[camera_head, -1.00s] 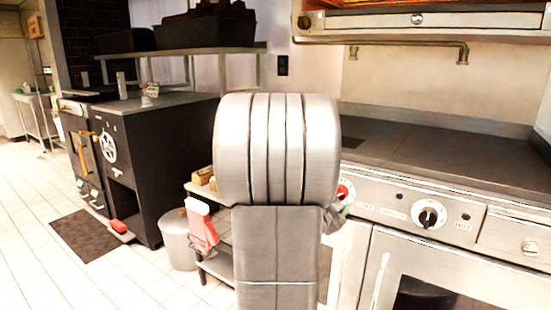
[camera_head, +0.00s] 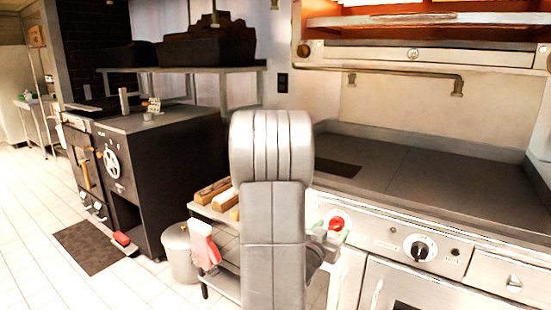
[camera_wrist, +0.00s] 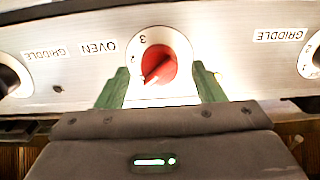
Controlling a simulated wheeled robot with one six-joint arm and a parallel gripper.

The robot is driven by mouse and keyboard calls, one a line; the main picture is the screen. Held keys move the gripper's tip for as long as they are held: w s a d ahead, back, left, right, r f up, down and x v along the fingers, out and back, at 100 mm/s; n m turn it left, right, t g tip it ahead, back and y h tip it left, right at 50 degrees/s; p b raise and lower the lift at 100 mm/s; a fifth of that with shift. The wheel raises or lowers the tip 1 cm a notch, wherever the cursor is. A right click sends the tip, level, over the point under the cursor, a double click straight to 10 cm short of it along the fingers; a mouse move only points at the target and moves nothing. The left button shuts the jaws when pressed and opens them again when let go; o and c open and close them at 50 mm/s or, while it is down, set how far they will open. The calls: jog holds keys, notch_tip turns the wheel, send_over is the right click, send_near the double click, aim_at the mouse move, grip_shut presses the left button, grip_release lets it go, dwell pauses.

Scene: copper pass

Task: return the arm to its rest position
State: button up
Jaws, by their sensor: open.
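My gripper (camera_wrist: 160,82) is open in the wrist view, its two green fingers apart on either side of the red oven knob (camera_wrist: 159,66) as seen from there. I cannot tell how far the fingertips are from the panel. In the head view the red knob (camera_head: 337,223) shows just right of my arm, with a bit of green finger near it. My arm stands raised in the middle and hides part of the stove front.
A grey cooktop (camera_head: 430,175) lies behind the panel, under a hood shelf (camera_head: 420,52). A black knob (camera_head: 421,249) is on the panel to the right. A low shelf with wooden blocks (camera_head: 212,190), a grey bin (camera_head: 178,252) and a black oven (camera_head: 170,160) stand left. The tiled floor (camera_head: 40,220) is open.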

jog(key=v, duration=0.5)
dwell(0.3)
